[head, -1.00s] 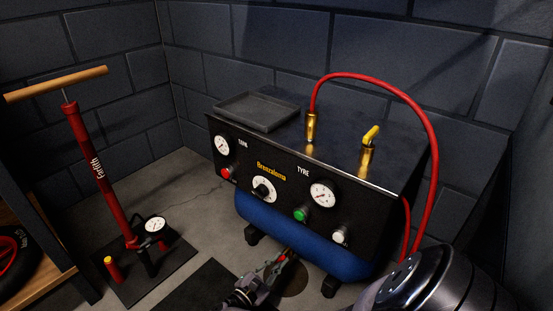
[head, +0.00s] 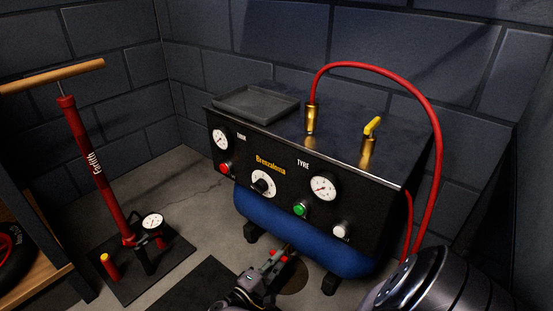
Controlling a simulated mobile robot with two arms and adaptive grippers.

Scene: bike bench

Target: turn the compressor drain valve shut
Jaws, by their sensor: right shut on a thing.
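The compressor (head: 310,210) has a black control box on top of a blue tank (head: 300,236). The drain valve sits low at the front underside of the tank and is mostly hidden by my right gripper (head: 279,256). That gripper is shut on the valve, with small red parts showing around the jaws. I cannot tell which red parts belong to the valve, or how far its handle is turned. My left gripper is not in view.
A red hose (head: 432,130) loops from the brass fitting (head: 311,118) down the right side. A yellow-levered brass valve (head: 370,142) and a grey tray (head: 255,103) are on top. A red floor pump (head: 95,165) stands left. Brick walls close in behind.

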